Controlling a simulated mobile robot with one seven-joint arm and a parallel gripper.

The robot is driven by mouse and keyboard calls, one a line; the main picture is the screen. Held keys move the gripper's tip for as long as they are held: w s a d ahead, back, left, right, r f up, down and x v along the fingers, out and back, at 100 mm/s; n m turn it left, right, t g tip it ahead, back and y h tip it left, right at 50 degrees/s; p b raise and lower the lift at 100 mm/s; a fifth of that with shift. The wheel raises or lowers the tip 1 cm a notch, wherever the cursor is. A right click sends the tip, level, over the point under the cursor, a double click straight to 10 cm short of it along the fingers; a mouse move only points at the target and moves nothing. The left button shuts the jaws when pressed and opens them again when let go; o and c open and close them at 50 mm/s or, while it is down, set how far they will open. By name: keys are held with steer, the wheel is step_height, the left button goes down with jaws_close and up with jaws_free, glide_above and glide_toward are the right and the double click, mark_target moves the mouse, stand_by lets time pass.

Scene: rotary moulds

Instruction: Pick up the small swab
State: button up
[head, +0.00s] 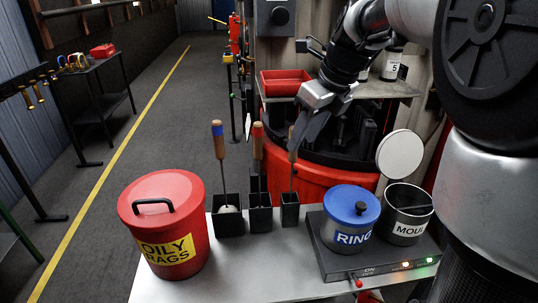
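Three swabs with wooden handles stand upright in black square holders. The left swab (218,143) has a blue band and a pale head low in its holder (229,222). The middle swab (258,146) has a red band and stands in the middle holder (260,217). The right swab (292,157) stands in the right, smaller holder (290,213); part of its handle is behind or beside my fingers. The small swab is not labelled. My gripper (303,142) points down at the right swab's handle. I cannot tell whether it touches the handle or how far its fingers are apart.
A red OILY RAGS bin (163,215) stands at the left of the metal table (225,280). A blue-lidded RING pot (348,222) and an open MOULD pot (408,215) stand on a heater at the right. A red-rimmed rotary machine (330,170) is behind the holders.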

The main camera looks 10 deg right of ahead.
mark_target(295, 162)
steer(key=shift+w+b+x, duration=0.15)
steer(key=shift+b+x, duration=0.15)
steer(key=shift+x, duration=1.25)
steer(key=shift+w+b+x, duration=0.15)
steer(key=shift+b+x, duration=0.1)
steer(key=shift+x, duration=1.3)
steer(key=shift+r, duration=0.15)
steer(key=shift+c, duration=0.4)
jaws_close()
